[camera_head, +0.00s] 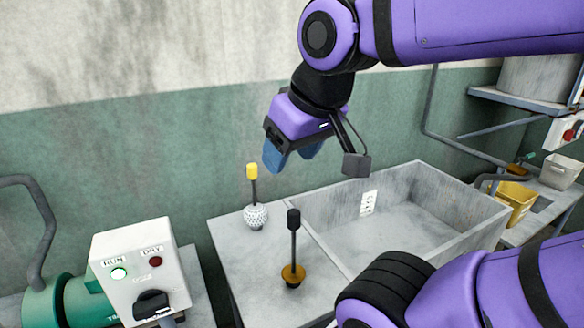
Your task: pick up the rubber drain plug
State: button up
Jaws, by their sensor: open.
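Two upright stemmed objects stand on the grey counter beside the sink. One has a black stem with a black knob and a flat orange-brown base (293,274), nearer to me. The other has a white dotted ball-like base (255,216), a dark stem and a yellow top, and stands farther back. I cannot tell for certain which is the rubber drain plug; the flat-based one looks more like a plug. My gripper (291,158), with blue fingers, is open and empty.
A grey sink basin (310,211) with raised walls is right of the objects. A white switch box (140,270) and green machine (82,301) are at the left. A yellow bin (516,201) and a pale container (560,171) stand at the right. A wall is behind.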

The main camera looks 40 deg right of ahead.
aim_at(293, 275)
jog(key=k, duration=0.55)
jog(key=j+z, duration=0.15)
jog(key=z, duration=1.35)
jog(key=k+j+z, duration=0.15)
jog(key=j, duration=1)
jog(key=i, duration=0.05)
